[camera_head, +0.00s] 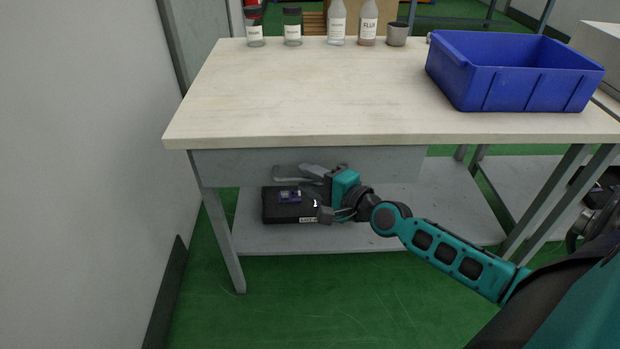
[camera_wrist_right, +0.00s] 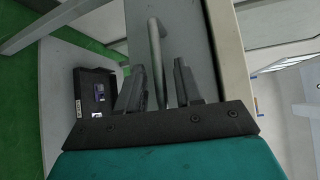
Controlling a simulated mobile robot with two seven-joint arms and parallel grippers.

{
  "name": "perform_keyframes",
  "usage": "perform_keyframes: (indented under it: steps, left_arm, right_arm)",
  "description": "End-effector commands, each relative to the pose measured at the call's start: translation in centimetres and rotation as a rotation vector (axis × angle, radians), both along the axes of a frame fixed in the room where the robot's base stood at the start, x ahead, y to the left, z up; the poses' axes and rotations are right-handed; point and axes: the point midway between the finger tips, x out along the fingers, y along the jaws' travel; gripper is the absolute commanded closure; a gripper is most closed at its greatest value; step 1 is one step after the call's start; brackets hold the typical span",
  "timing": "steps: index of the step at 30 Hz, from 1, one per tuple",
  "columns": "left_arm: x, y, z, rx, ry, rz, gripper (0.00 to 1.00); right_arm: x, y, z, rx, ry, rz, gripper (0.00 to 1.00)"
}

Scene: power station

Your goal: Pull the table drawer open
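The table drawer (camera_head: 400,163) is a grey front under the pale wooden top, and it looks closed. Its light metal bar handle (camera_head: 290,179) is partly hidden by my right gripper (camera_head: 312,184), which is in front of the drawer. In the right wrist view the handle (camera_wrist_right: 156,50) runs between the two dark fingers of my right gripper (camera_wrist_right: 161,85). The fingers are apart, with a gap visible beside the bar; contact is not clear. My left gripper is not in view.
The table top (camera_head: 290,100) holds a blue crate (camera_head: 515,85), several bottles and jars and a metal cup (camera_head: 397,34) at the back. A black case (camera_head: 280,213) lies on the lower shelf (camera_head: 440,215). A wall (camera_head: 70,150) stands at left.

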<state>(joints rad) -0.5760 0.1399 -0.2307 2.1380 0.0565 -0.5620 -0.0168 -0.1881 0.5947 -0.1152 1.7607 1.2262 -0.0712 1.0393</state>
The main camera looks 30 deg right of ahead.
Motion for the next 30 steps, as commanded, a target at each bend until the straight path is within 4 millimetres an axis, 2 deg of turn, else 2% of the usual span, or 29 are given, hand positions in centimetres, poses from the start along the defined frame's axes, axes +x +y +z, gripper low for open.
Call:
perform_keyframes:
  steps: [9,20,30]
  left_arm:
    - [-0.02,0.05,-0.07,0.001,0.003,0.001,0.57]
    - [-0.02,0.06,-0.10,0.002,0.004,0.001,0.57]
    - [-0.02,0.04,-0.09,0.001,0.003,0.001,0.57]
  right_arm:
    - [0.19,0.07,-0.01,0.000,-0.001,0.000,0.65]
    - [0.17,0.04,0.00,0.000,-0.001,0.000,0.99]
    - [0.16,0.03,-0.01,0.000,-0.001,0.000,1.00]
